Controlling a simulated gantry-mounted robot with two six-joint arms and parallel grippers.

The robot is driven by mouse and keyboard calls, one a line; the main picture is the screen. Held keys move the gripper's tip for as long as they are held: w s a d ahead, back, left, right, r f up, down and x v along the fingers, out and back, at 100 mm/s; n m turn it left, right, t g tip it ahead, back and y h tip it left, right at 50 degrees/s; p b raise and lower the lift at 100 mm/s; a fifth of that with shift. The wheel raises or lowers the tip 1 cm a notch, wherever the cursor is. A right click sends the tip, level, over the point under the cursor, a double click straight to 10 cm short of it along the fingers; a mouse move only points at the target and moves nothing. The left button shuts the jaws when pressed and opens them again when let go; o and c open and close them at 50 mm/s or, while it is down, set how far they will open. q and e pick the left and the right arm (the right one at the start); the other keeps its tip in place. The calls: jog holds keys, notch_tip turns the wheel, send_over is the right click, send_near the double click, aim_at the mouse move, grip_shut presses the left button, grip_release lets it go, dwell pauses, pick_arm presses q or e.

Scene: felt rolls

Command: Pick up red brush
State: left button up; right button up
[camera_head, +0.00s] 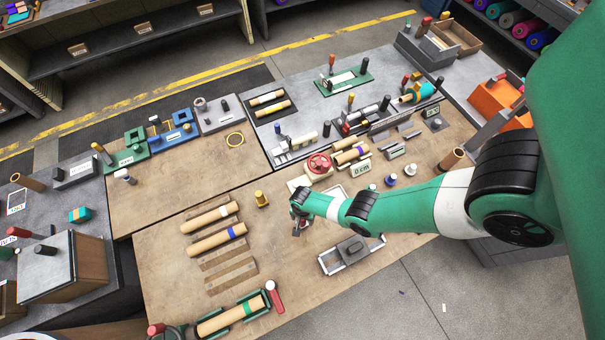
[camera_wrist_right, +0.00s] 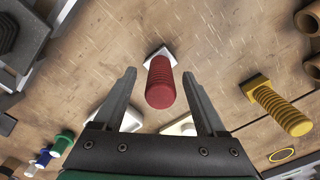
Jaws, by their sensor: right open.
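The red brush (camera_wrist_right: 160,85) stands on the wooden bench in the right wrist view, with its ribbed red handle towards the camera and a pale base behind it. My right gripper (camera_wrist_right: 161,100) is open, with one finger on each side of the handle and visible gaps to both. In the head view my right gripper (camera_head: 299,212) is low over the bench; the brush cannot be made out there and seems hidden by the gripper.
A yellow-handled tool (camera_head: 261,199) stands close by; it also shows in the right wrist view (camera_wrist_right: 280,106). A metal tray (camera_head: 330,264) with a grey block lies in front. A red handwheel (camera_head: 319,164) stands behind. Felt rolls (camera_head: 216,239) lie to the left.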

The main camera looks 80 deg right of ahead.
jog(key=shift+r, duration=0.1)
grip_shut()
dwell(0.4)
